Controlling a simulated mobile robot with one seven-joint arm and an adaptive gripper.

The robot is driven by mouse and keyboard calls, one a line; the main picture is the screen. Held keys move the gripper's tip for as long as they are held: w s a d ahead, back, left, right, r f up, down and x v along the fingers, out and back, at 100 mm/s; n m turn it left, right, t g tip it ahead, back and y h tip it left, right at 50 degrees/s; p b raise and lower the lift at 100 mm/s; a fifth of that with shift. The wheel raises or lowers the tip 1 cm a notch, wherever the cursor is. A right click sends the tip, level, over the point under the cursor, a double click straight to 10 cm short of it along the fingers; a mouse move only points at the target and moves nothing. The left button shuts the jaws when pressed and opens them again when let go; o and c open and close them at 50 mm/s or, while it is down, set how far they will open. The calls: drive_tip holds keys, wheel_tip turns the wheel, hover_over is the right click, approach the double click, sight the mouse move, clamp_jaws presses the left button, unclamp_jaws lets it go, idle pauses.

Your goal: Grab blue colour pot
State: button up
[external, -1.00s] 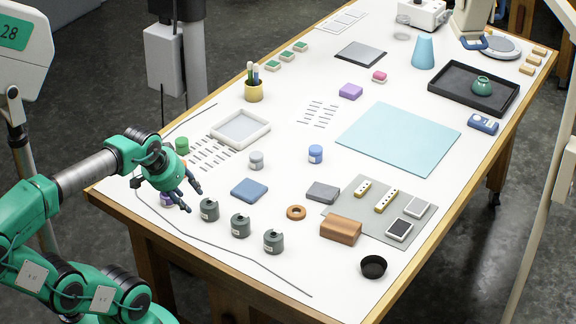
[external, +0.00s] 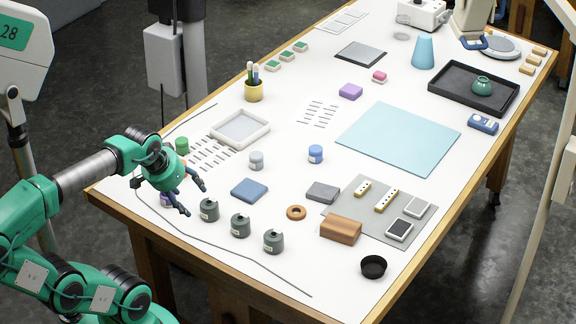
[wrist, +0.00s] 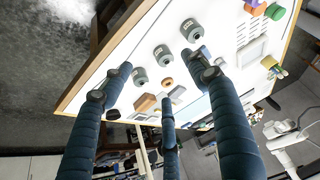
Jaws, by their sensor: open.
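A small blue pot (external: 316,154) with a pale label stands upright near the middle of the table in the external view. I cannot make it out for certain in the wrist view. My gripper (external: 196,199) is open and empty above the table's near left part, well to the left of the blue pot and apart from it. Its spread fingers also show in the wrist view (wrist: 163,76). A similar grey pot (external: 256,160) stands left of the blue one, and a green pot (external: 182,145) stands behind my gripper. A purple pot (external: 166,200) is partly hidden beside my gripper.
Three dark grey-green jars (external: 240,225) stand in a row right of my gripper. A flat blue block (external: 249,189) lies between my gripper and the blue pot. A white tray (external: 262,135) and a light blue mat (external: 400,138) lie farther back. A cable runs along the near edge.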

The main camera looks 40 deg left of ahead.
drive_tip(key=w+r+g+p, duration=0.1)
drive_tip(key=w+r+p, duration=0.65)
drive_tip(key=w, duration=0.65)
drive_tip(key=n+g+p, duration=0.2)
drive_tip(key=g+p, duration=0.1)
drive_tip(key=p, duration=1.6)
hover_over(317, 148)
drive_tip(key=s, duration=0.1)
wheel_tip(317, 148, down, 15)
drive_tip(key=shift+s+d+f, duration=0.1)
drive_tip(key=shift+s, duration=0.15)
drive_tip(key=shift+f, duration=0.15)
drive_tip(key=shift+w+f+p, duration=0.15)
drive_tip(key=shift+f, duration=1.25)
drive_tip(key=shift+w+f+p, duration=0.2)
drive_tip(key=shift+f, duration=1.15)
drive_tip(key=shift+w+f+p, duration=0.15)
drive_tip(key=shift+f, duration=1.25)
